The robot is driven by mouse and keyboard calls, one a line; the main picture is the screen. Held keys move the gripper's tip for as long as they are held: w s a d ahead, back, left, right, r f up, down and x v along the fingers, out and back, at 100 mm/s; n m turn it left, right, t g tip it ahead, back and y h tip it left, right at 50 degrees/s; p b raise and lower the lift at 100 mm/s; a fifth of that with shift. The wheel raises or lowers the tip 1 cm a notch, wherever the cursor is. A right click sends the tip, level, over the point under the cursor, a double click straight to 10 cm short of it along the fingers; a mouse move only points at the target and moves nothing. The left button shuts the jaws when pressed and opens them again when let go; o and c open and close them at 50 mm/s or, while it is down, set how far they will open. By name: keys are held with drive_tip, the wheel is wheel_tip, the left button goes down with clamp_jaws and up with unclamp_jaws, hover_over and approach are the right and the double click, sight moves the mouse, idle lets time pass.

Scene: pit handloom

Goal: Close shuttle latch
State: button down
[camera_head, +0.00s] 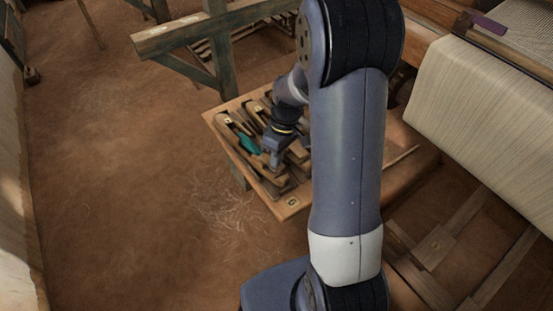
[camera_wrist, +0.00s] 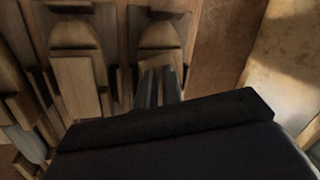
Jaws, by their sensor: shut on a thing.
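A shallow wooden tray (camera_head: 292,205) holds several wooden shuttles lying side by side. In the wrist view, one shuttle (camera_wrist: 160,38) with a rounded end lies just beyond my fingertips, and another (camera_wrist: 75,80) lies to its left. My gripper (camera_head: 273,161) points down into the tray; its two dark fingers (camera_wrist: 160,86) are close together at the near part of the right-hand shuttle. They are shut on a small part there, seemingly the shuttle latch, which the fingers mostly hide. I cannot tell the latch's angle.
A teal item (camera_head: 248,143) lies in the tray left of my gripper. A wooden frame (camera_head: 215,40) stands behind the tray. The loom with pale cloth (camera_head: 480,90) is at the right. The earthen floor (camera_head: 120,180) at left is clear.

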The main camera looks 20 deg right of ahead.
drive_tip(key=shift+m+p, duration=0.45)
drive_tip(key=shift+m, duration=1.15)
drive_tip(key=c, duration=1.6)
unclamp_jaws()
drive_tip(key=shift+o, duration=0.2)
drive_tip(key=v, duration=1)
drive_tip(key=shift+w+d+r+p, duration=0.25)
drive_tip(key=shift+r+p, duration=0.1)
